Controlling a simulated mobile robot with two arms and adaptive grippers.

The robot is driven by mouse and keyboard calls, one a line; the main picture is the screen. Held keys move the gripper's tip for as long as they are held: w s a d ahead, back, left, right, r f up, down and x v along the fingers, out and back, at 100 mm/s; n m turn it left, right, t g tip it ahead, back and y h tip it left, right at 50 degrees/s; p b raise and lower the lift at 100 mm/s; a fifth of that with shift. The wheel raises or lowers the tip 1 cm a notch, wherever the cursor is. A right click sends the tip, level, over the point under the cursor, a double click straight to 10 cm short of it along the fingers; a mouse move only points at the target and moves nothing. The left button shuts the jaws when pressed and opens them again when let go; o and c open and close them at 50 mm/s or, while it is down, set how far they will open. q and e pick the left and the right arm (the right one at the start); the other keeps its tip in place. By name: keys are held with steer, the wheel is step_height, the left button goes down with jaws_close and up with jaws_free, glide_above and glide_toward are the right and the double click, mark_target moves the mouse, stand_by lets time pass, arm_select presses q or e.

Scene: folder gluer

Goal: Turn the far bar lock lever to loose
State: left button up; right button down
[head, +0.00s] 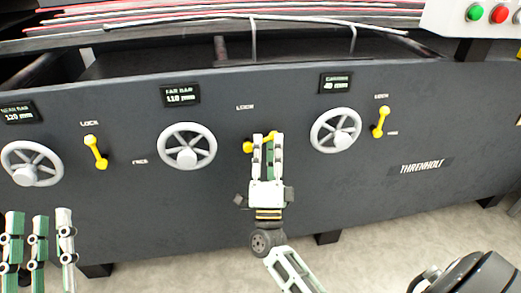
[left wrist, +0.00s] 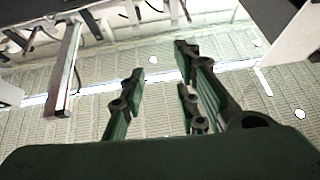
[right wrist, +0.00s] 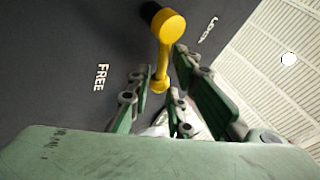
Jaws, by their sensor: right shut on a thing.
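The far bar lock lever is a yellow bar with knobbed ends (head: 248,147), right of the far bar handwheel (head: 187,147) on the dark machine panel. My right gripper (head: 265,138) is at it, fingers pointing up and covering much of it. In the right wrist view the lever (right wrist: 166,45) has its large knob beyond the fingertips, and its smaller end lies between the fingers of my right gripper (right wrist: 160,75), which are shut on it. My left gripper (head: 40,218) is at the lower left of the head view, empty; its fingers stand apart in the left wrist view (left wrist: 160,65).
A LOCK label (head: 245,107) is above the lever; a FREE label (right wrist: 102,77) shows in the right wrist view. Another handwheel (head: 336,130) and yellow lever (head: 380,122) are to the right, a further yellow lever (head: 96,152) to the left. Floor is open before the panel.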

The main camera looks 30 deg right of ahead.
arm_select(q)
steer(key=shift+s+a+r+t+h+b, duration=0.2)
steer(key=shift+s+r+t+h+b, duration=0.1)
steer(key=shift+s+r+t, duration=0.6)
steer(key=shift+s+a+r+t+h+b, duration=0.15)
steer(key=shift+s+r+t+h, duration=0.15)
steer(key=shift+s+r+t, duration=0.55)
arm_select(e)
steer(key=shift+f+m+g+h, duration=0.35)
steer(key=shift+m+g+h, duration=0.4)
steer(key=shift+m, duration=0.5)
steer(key=shift+f+m+g+h, duration=0.3)
steer(key=shift+m+g+h, duration=0.3)
steer(key=shift+m+g, duration=0.45)
steer(key=shift+f+m+g+h, duration=0.35)
steer(key=shift+m+g+h, duration=0.3)
steer(key=shift+m, duration=0.75)
arm_select(q)
steer(key=shift+s+r+g, duration=0.2)
steer(key=shift+r+g, duration=0.05)
steer(key=shift+r, duration=0.15)
arm_select(e)
steer(key=c, duration=1.8)
jaws_free()
steer(key=shift+a, duration=0.1)
steer(key=v, duration=0.7)
steer(key=shift+s+a+f, duration=0.15)
